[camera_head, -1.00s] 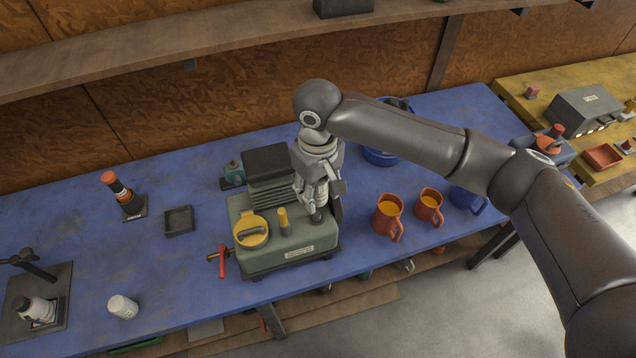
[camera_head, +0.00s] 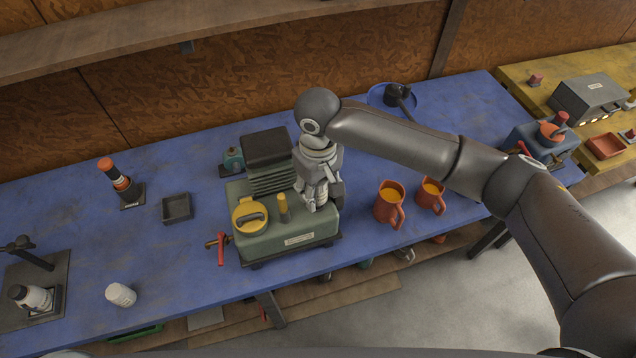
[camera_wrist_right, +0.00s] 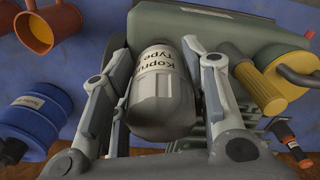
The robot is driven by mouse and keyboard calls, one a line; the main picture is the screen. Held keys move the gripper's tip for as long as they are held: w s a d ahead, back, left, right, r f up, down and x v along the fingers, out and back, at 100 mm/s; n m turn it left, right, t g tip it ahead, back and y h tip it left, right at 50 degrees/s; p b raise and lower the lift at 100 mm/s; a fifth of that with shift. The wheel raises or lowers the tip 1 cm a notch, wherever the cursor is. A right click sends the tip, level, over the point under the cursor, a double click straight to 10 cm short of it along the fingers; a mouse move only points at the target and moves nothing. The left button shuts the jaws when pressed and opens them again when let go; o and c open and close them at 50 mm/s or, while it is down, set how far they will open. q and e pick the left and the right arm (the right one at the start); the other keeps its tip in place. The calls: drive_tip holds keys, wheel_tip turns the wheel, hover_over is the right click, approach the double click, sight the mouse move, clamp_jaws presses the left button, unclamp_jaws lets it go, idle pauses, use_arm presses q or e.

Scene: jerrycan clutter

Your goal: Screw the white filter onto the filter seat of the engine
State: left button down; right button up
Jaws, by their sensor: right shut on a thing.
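The engine (camera_head: 262,248) is a green block with a dark finned part, a yellow cap and a yellow cylinder, standing on the blue bench. My right gripper (camera_head: 316,196) is over its right end. In the right wrist view my right gripper (camera_wrist_right: 157,62) is shut on the white filter (camera_wrist_right: 163,95), a pale grey-white cylinder with a printed label, its rounded end towards the camera. The filter's far end and the filter seat are hidden, so I cannot tell whether they touch. The engine's green body (camera_wrist_right: 225,30) lies just behind the fingers. My left gripper is out of view.
Two orange jugs with yellow liquid (camera_head: 388,206) (camera_head: 431,197) stand right of the engine. A red-handled tap (camera_head: 220,248) juts from its left. A white canister (camera_head: 121,295) and a black tray (camera_head: 177,208) are further left. A blue container (camera_wrist_right: 38,112) shows in the wrist view.

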drive_tip(key=shift+f, duration=0.3)
idle(0.5)
drive_tip(key=shift+p, duration=0.55)
drive_tip(key=shift+p, duration=0.4)
drive_tip(key=shift+f+b, duration=0.35)
drive_tip(key=shift+f, duration=0.65)
idle(0.9)
drive_tip(key=o, duration=1.2)
drive_tip(key=shift+c, duration=0.2)
drive_tip(key=shift+r, duration=0.15)
wheel_tip(320, 180, up, 12)
drive_tip(key=shift+f, duration=0.1)
